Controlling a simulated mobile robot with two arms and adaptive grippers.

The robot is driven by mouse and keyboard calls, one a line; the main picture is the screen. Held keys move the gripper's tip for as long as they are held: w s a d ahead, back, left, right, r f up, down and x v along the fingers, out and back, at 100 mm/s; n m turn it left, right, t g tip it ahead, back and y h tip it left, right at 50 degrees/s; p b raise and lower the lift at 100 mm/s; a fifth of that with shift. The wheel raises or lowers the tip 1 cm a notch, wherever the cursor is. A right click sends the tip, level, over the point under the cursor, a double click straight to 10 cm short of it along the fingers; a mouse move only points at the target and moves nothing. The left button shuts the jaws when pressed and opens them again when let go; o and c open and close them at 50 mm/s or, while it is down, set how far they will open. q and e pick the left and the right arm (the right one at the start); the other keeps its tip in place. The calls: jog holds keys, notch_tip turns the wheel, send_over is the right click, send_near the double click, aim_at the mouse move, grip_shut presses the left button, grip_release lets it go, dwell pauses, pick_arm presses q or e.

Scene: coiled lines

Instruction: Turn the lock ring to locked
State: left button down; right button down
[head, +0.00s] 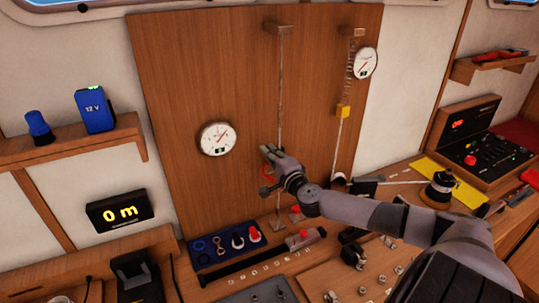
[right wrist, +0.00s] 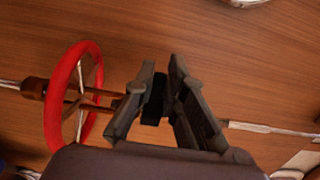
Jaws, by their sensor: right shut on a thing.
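A wire stay runs down the wooden panel, with a red handwheel (head: 265,171) on it. In the right wrist view the red handwheel (right wrist: 74,97) is at the left, with metal spokes and a brass-coloured rod through its middle. My right gripper (head: 267,168) is at the stay, beside the handwheel. In the right wrist view my right gripper (right wrist: 162,80) is shut on a black collar, which looks like the lock ring (right wrist: 154,99), in line with the rod. The fingers hide part of it, and no lock marking can be read. My left gripper is not in view.
A round gauge (head: 217,138) is left of the stay and another gauge (head: 364,62) is at the upper right, near a spring with a yellow block (head: 343,111). A blue tray (head: 218,252) with rings lies below. A black winch-like drum (head: 441,186) stands right.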

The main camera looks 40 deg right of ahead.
jog(key=shift+w+d+f+m+g+h, duration=0.15)
jog(key=shift+w+d+m+g+h, duration=0.15)
jog(key=shift+m+g+h, duration=1.4)
jog(key=shift+w+d+f+m+g+h, duration=0.2)
jog(key=shift+w+m+g+h, duration=0.2)
jog(key=shift+m+g+h, duration=1.25)
jog(key=shift+w+d+f+m+g+h, duration=0.2)
jog(key=shift+w+m+g+h, duration=0.15)
jog(key=shift+m+g+h, duration=1.3)
jog(key=shift+d+h, duration=0.1)
jog(key=shift+h, duration=0.4)
jog(key=c, duration=1.9)
grip_release()
jog(key=shift+r, duration=0.1)
jog(key=shift+o, duration=1.1)
jog(key=shift+d+r, duration=0.1)
jog(key=shift+r, duration=0.15)
jog(key=v, duration=1.2)
jog(key=shift+s+f, duration=0.2)
